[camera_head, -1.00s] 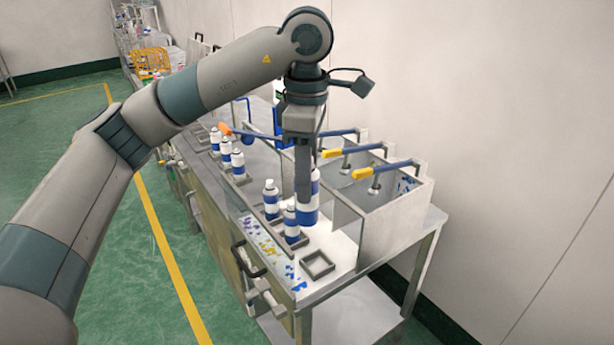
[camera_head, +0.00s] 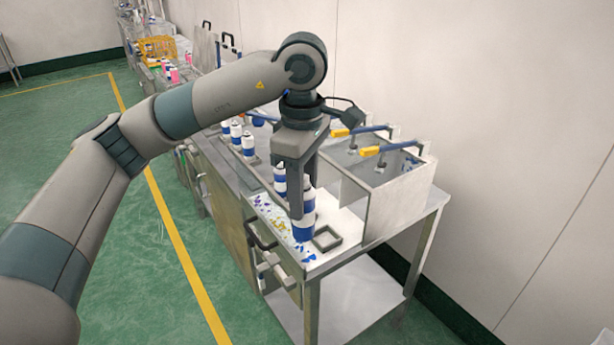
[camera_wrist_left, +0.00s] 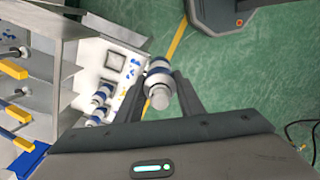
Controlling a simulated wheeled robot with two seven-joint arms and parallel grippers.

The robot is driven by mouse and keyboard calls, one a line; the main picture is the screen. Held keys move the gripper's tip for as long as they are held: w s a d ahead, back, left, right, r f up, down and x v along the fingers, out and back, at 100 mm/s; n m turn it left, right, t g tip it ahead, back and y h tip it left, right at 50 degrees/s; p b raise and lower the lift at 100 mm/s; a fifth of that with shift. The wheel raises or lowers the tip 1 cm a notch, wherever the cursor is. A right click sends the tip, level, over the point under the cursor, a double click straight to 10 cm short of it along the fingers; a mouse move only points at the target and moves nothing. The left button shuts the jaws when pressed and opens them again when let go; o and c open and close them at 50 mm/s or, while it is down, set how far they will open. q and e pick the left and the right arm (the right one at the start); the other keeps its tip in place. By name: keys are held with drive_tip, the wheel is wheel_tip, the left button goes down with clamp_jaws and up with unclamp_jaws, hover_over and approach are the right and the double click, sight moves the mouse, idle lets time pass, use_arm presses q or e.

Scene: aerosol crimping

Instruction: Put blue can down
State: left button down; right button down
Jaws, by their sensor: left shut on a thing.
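My left gripper (camera_head: 301,205) points down and is shut on a blue and white can (camera_head: 304,226). The can is upright near the front edge of the white worktable top (camera_head: 347,222). In the left wrist view the can (camera_wrist_left: 159,80) sits between the two fingers (camera_wrist_left: 165,95). I cannot tell whether its base touches the surface. An empty square holder (camera_head: 327,238) lies just right of the can; it also shows in the wrist view (camera_wrist_left: 116,62). Another blue and white can (camera_head: 280,180) stands behind the gripper, partly hidden. My right gripper is not in view.
Metal-walled bays (camera_head: 398,203) with yellow-handled levers (camera_head: 370,151) stand on the right of the table. Several blue and white cans (camera_head: 236,131) stand in a row farther back. A black handle (camera_head: 262,238) sticks out at the front side. Green floor lies open to the left.

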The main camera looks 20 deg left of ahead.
use_arm(q)
drive_tip(key=s+a+f+m, duration=0.1)
drive_tip(key=s+f+m, duration=0.3)
drive_tip(key=f, duration=0.6)
drive_tip(key=s+a+f+m, duration=0.1)
drive_tip(key=s+f+m, duration=0.4)
drive_tip(key=f, duration=0.5)
drive_tip(key=s+a+f+m, duration=0.1)
drive_tip(key=s+f+m, duration=0.3)
drive_tip(key=f+m, duration=0.3)
wheel_tip(320, 180, down, 4)
drive_tip(key=shift+s+a+r+m, duration=0.15)
drive_tip(key=shift+s+r+m, duration=0.15)
drive_tip(key=shift+m, duration=0.1)
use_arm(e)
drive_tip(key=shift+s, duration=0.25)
use_arm(q)
drive_tip(key=shift+a+f+b, duration=0.1)
drive_tip(key=shift+f+b, duration=0.65)
drive_tip(key=shift+b, duration=0.05)
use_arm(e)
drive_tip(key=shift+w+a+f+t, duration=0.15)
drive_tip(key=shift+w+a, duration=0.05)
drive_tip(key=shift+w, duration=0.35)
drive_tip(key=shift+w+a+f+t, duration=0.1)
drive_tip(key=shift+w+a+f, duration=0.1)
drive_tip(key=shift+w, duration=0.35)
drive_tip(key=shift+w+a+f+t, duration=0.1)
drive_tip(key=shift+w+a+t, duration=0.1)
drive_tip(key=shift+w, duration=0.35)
